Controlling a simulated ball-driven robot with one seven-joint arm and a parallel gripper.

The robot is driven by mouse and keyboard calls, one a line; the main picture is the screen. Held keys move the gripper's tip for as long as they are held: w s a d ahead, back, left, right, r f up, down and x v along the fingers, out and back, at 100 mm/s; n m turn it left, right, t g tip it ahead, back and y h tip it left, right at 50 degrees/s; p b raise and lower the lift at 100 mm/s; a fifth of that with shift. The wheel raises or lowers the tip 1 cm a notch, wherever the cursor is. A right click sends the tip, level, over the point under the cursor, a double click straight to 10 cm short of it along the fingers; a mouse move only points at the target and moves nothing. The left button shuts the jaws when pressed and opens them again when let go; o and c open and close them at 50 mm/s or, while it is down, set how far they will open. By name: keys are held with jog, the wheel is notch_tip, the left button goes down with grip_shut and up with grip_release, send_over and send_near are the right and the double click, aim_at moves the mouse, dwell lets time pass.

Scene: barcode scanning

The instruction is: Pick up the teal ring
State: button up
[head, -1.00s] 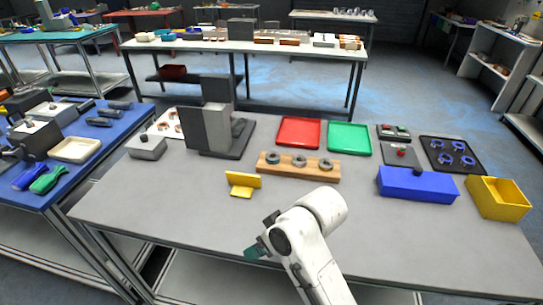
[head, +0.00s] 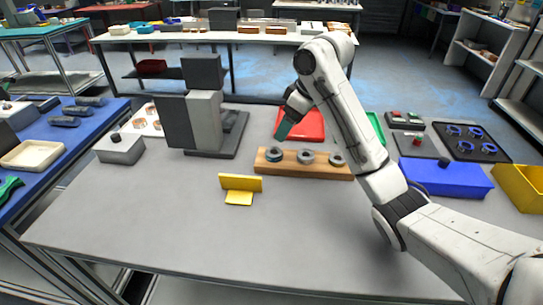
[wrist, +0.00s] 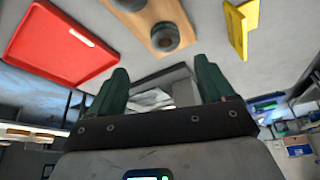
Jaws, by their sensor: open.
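A wooden block (head: 318,171) on the grey table holds three rings in a row. The left one (head: 274,155) shows a teal band low on its side; the other two, a middle ring (head: 305,157) and a right ring (head: 337,159), look grey. In the wrist view the block (wrist: 152,22) is at the top, with a dark ring (wrist: 165,37) near its end; its teal is not clear there. My gripper (head: 283,130) is in the air near the block's left end, apart from the rings. Its green fingers (wrist: 161,70) are open and empty.
A red tray (head: 308,122) lies behind the block, with a green tray (head: 376,128) partly behind my arm. A yellow stand (head: 240,188) is in front left, a tall grey device (head: 205,120) further left. A blue box (head: 445,177) is right. The front table is clear.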

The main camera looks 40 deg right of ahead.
aim_at(274, 151)
jog(key=x, duration=0.4)
jog(key=shift+a+f, duration=0.1)
jog(key=shift+f, duration=0.05)
jog(key=shift+a+x, duration=0.2)
jog(key=shift+x, duration=1.15)
jog(key=shift+a+x, duration=0.15)
jog(key=shift+x, duration=1.15)
jog(key=c, duration=1.3)
jog(key=shift+c, duration=0.2)
